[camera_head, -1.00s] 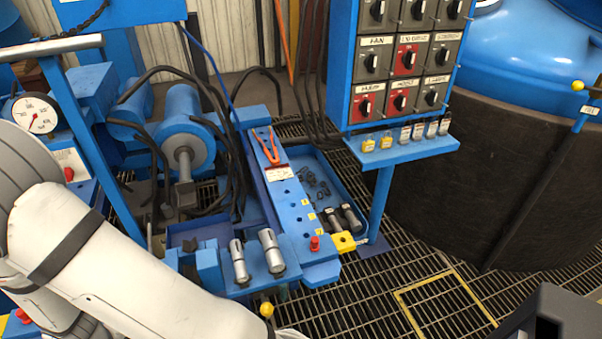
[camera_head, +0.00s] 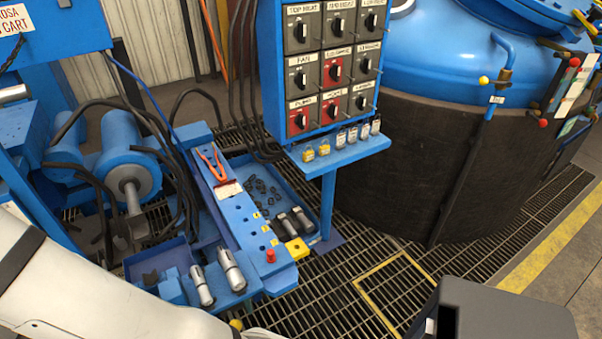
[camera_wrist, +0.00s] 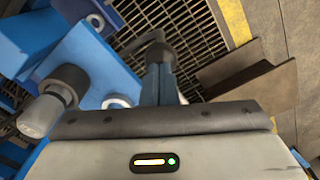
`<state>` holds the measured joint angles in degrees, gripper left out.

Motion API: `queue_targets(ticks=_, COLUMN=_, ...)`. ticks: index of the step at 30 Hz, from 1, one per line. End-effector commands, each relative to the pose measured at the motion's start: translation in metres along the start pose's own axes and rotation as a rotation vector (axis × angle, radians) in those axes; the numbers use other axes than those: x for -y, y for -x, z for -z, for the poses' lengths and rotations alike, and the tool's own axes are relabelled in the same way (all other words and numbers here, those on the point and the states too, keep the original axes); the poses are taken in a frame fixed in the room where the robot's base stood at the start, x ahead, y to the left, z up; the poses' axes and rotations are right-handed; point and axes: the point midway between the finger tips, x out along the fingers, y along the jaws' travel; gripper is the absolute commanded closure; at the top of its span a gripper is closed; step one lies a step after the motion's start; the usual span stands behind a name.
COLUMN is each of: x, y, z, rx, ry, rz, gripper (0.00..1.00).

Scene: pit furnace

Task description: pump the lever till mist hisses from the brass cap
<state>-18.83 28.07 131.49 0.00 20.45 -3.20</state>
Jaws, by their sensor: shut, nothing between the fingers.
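A yellow ball knob (camera_head: 237,323), perhaps on the lever, shows at the bottom of the head view, partly hidden by my white arm; no lever rod can be made out. I cannot pick out a brass cap or any mist in either view. My gripper (camera_wrist: 160,62) shows in the wrist view as two narrow fingers close together, shut and empty, over the floor grating beside blue equipment. In the head view my gripper is out of sight; only part of my arm shows at lower left.
A blue bench (camera_head: 250,255) holds two silver cylinders and a red button. Behind it stands a blue switch panel (camera_head: 325,70) on a post. The large furnace vessel (camera_head: 440,160) fills the right. Open grating (camera_head: 440,262) lies in front, with a yellow-framed hatch.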

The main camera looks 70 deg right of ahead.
Motion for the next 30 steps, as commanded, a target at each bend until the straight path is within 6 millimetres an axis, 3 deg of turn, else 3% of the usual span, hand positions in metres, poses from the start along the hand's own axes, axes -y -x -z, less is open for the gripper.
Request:
queue_targets(ticks=5, x=0.003, y=-0.019, z=-0.002, rx=0.001, ry=0.001, rz=0.0, gripper=1.0)
queue_targets(ticks=18, x=0.022, y=-0.108, z=-0.013, rx=0.0, ry=0.002, rz=0.0, gripper=1.0)
queue_targets(ticks=30, x=0.023, y=-0.105, z=-0.013, rx=0.0, ry=0.0, rz=0.0, gripper=1.0)
